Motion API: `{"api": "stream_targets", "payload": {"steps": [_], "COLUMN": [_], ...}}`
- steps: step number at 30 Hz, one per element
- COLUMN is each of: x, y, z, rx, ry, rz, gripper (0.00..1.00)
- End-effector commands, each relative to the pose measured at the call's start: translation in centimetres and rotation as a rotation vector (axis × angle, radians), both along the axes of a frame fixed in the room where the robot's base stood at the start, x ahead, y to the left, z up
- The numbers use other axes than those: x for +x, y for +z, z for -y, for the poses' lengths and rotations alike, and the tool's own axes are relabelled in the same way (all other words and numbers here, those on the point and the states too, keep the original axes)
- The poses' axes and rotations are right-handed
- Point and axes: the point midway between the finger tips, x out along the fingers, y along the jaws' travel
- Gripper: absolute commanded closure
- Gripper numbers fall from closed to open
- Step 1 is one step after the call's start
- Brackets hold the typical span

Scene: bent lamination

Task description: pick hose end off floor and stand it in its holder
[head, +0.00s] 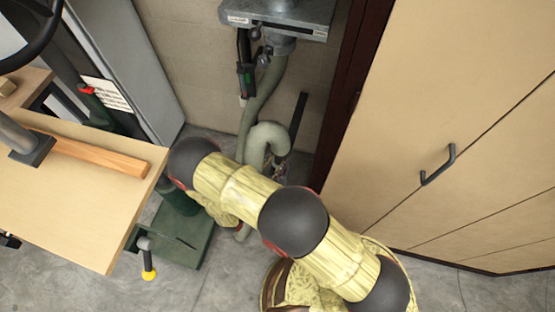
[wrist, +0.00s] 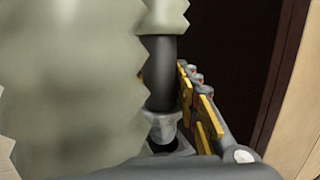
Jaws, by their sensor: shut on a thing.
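A grey-green ribbed hose (head: 264,92) hangs from a grey metal housing in the head view and bends in a loop low by the wall. It fills the left of the wrist view (wrist: 70,80), very close. A dark cuff (wrist: 160,75) with a pale grey piece below it shows beside the hose. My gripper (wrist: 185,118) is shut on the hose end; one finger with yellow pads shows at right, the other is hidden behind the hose. In the head view my own arm hides the gripper. I cannot make out the holder for certain.
A wooden bench top (head: 75,200) with a green machine base (head: 185,235) stands at left. A beige cabinet (head: 450,110) with a dark handle closes the right side. The grey housing (head: 280,15) overhangs the narrow gap. Bare concrete floor shows in front.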

Motion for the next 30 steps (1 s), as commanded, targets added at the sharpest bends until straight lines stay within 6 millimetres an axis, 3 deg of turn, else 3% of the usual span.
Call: {"api": "stream_targets", "payload": {"steps": [30], "x": [0.0], "y": [-2.6], "z": [0.0], "rx": [-0.001], "ry": [0.0], "rz": [0.001], "gripper": [0.89]}}
